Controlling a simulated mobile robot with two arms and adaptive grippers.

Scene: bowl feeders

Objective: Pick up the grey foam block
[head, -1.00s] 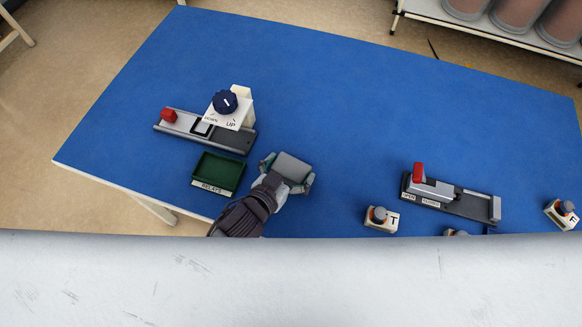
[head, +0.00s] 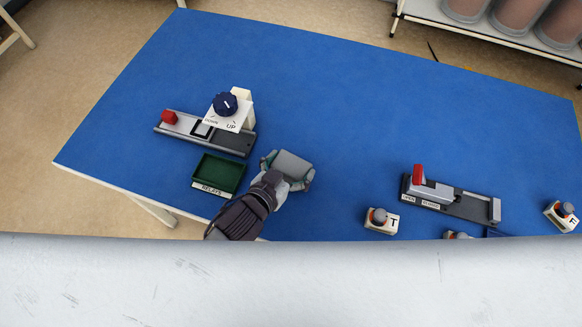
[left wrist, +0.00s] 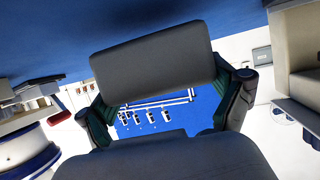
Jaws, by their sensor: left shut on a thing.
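The grey foam block (head: 293,164) is a rounded grey slab over the blue table, right of the green tray. My left gripper (head: 287,170) is shut on it, one finger at each end. In the left wrist view the block (left wrist: 155,65) spans between the two fingers of the left gripper (left wrist: 165,105), with green pads against its ends. I cannot tell for sure how far the block is from the tabletop. My right gripper is not in view.
A green tray (head: 199,176) labelled RELAYS stands left of the gripper. The blue table (head: 330,110) is clear behind the block.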

